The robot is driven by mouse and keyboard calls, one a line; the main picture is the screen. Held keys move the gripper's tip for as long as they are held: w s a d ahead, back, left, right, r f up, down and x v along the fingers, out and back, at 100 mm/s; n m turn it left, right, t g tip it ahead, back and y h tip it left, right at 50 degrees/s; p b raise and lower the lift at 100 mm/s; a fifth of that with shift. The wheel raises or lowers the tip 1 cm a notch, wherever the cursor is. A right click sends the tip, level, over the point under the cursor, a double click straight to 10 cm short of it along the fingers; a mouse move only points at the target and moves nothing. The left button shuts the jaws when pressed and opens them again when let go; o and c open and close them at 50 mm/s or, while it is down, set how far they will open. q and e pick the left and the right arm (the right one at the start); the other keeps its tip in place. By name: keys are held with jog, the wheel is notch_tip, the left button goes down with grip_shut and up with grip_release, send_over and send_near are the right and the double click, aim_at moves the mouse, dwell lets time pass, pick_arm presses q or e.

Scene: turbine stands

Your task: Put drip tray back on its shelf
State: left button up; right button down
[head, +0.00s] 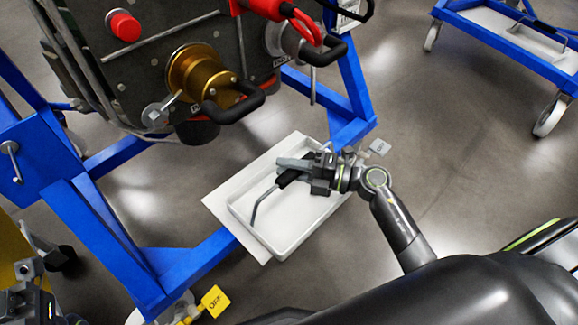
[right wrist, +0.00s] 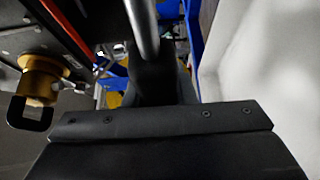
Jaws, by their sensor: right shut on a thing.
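The white drip tray (head: 286,238) is a shallow rectangular pan low at the blue stand, over a flat white shelf plate (head: 222,208) that shows past its left side. A bent metal rod with a black grip (head: 256,208) crosses above the tray. My right gripper (head: 290,172) is shut on this black handle, over the tray's far half. In the right wrist view, the rod and dark grip (right wrist: 143,35) run between my fingers, and the pale tray (right wrist: 265,75) fills the right side. Whether the tray rests on the plate is unclear. My left gripper (head: 28,272) shows partly at the lower left.
The blue stand (head: 185,265) has legs and bars around the tray. The turbine housing (head: 165,60), with a brass fitting (head: 197,75) and black handles, hangs above. A yellow OFF tag (head: 214,301) is at the bottom. Another blue stand (head: 500,45) is at upper right; floor between is clear.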

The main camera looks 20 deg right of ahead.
jog(key=shift+f, duration=0.15)
jog(key=c, duration=1)
grip_release()
jog(key=shift+f, duration=0.1)
jog(key=shift+o, duration=0.2)
jog(key=shift+d, duration=0.1)
jog(key=v, duration=0.6)
jog(key=shift+s+d, duration=0.3)
